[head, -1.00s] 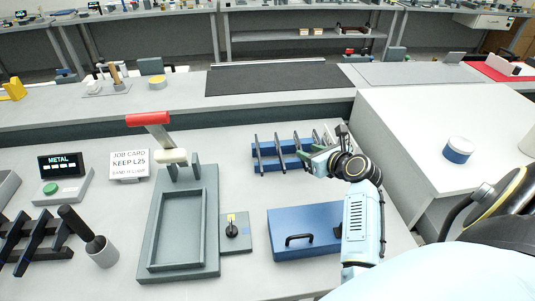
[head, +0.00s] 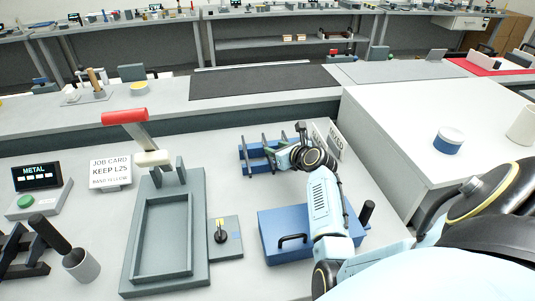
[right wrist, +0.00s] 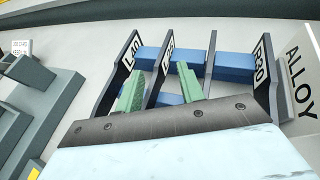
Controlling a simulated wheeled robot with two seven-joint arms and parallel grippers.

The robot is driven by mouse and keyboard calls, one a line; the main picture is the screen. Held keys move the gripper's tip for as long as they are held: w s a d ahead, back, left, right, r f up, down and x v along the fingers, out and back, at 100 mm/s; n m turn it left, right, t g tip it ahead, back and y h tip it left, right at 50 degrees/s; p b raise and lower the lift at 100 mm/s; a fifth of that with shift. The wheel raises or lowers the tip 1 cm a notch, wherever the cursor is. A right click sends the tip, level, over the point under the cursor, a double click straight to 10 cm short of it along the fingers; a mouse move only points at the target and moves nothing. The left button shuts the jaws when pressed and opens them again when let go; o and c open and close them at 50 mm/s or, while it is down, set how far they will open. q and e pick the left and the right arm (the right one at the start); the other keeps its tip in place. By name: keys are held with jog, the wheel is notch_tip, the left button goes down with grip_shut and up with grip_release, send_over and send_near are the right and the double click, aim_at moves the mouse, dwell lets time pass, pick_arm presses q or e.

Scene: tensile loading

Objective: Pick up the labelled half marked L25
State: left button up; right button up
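A blue rack (head: 247,158) holds several upright dark plates. In the right wrist view the rack (right wrist: 235,68) shows a plate labelled L40 (right wrist: 113,78), a plate whose partly covered label seems to read L25 (right wrist: 155,86), one with no readable label (right wrist: 211,62), and one labelled R30 (right wrist: 264,75). My right gripper (head: 284,152) is at the rack; in the right wrist view its green fingertips (right wrist: 160,82) are apart, one on each side of the L25 plate. Contact cannot be told. My left gripper is not in view.
A job card (head: 110,173) reads KEEP L25. A grey tray fixture (head: 196,235) with a red-handled lever (head: 125,117) stands left of the rack. A blue box (head: 275,225) lies under my right forearm. An ALLOY sign (right wrist: 303,75) stands close right of the rack.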

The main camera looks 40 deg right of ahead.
jog(key=shift+b+x, duration=0.45)
jog(key=shift+x, duration=1.45)
jog(key=shift+s+a+f, duration=0.1)
jog(key=shift+a+f, duration=0.05)
jog(key=shift+a, duration=0.05)
jog(key=shift+c, duration=0.5)
grip_shut()
